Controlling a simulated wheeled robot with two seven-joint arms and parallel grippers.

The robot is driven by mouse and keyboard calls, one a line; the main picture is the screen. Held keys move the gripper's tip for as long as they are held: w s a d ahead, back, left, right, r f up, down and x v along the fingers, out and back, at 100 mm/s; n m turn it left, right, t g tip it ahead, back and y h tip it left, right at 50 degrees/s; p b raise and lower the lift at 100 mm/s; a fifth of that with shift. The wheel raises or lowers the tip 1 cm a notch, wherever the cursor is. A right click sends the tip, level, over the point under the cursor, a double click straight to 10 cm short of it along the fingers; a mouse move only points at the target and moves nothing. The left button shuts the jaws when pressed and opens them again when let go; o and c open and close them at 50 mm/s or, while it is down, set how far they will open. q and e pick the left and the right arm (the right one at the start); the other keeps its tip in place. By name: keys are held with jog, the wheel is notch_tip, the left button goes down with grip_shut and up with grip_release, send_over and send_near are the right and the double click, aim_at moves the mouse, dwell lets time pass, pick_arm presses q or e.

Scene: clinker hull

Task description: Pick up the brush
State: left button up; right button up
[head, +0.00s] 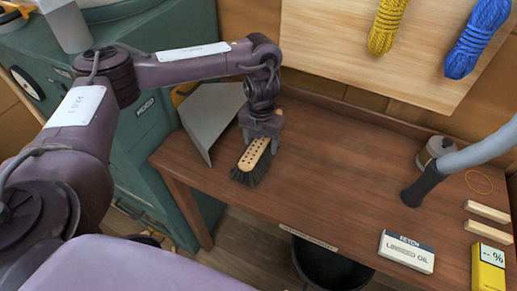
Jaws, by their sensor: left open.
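The brush (253,157) has a pale wooden back with dark holes and dark bristles. It lies near the left front part of the brown wooden bench (330,170). My left gripper (261,143) points down over the far end of the brush and hides that end. Its jaws are open, with a finger showing on the right side of the brush. I cannot tell whether the fingers touch it. My right gripper is not in view.
A grey metal sheet or pan (210,115) stands left of the brush. A grey hose (470,153) with a black end, a tin (432,150), a linseed oil box (406,252) and a yellow meter (488,268) are at the right. The middle bench is clear.

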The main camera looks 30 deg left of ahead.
pick_arm(q)
jog(key=shift+f, duration=0.1)
jog(key=c, duration=1.2)
jog(key=shift+o, duration=0.2)
jog(key=shift+w+r, duration=0.1)
jog(key=shift+r, duration=0.55)
notch_tip(320, 180, up, 19)
jog(key=p, duration=0.4)
